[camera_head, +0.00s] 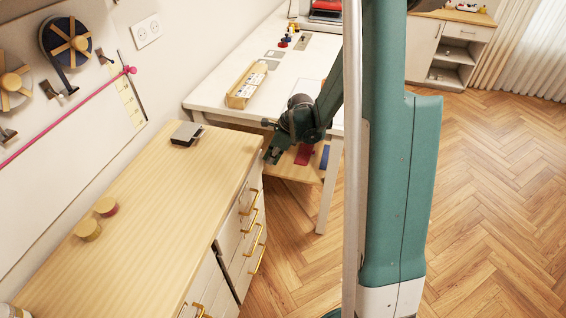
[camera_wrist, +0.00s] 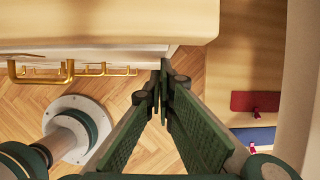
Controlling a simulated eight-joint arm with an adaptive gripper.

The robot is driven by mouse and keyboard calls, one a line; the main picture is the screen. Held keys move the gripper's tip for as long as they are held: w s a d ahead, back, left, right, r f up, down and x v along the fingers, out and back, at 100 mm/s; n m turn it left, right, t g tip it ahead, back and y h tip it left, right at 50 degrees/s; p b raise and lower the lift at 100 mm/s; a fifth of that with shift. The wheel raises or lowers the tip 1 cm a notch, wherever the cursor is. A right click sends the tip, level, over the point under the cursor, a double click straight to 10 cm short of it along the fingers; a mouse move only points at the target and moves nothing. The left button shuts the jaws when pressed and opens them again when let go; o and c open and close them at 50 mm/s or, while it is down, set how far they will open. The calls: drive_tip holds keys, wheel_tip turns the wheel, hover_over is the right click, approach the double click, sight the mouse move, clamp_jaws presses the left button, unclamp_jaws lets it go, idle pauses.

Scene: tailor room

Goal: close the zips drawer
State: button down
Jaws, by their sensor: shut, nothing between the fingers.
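The wooden-topped cabinet (camera_head: 165,190) has a stack of pale drawers (camera_head: 250,222) with gold handles (camera_head: 250,205) on its right side. I see no readable label, so I cannot tell which is the zips drawer. A dark gap (camera_head: 223,256) shows along the left edge of the stack; how far any drawer stands out is unclear. My gripper (camera_head: 270,157) is shut and empty, pointing down beside the cabinet's far right corner. In the wrist view its fingertips (camera_wrist: 163,85) meet just below the cabinet top's edge, right of the row of gold handles (camera_wrist: 75,70).
A white table (camera_head: 310,60) stands behind the cabinet, with a wooden box (camera_head: 247,85) on it. Its low shelf holds a red item (camera_head: 304,154) and a blue item (camera_head: 324,157). Floor is free at right.

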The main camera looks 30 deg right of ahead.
drive_tip(key=shift+w+a+r, duration=0.1)
drive_tip(key=shift+w+a, duration=0.5)
drive_tip(key=shift+a, duration=0.1)
drive_tip(key=s+d+r+p, duration=0.2)
drive_tip(key=s+d+r, duration=0.4)
drive_tip(key=r, duration=0.3)
idle(0.7)
drive_tip(key=shift+r, duration=0.1)
idle(0.4)
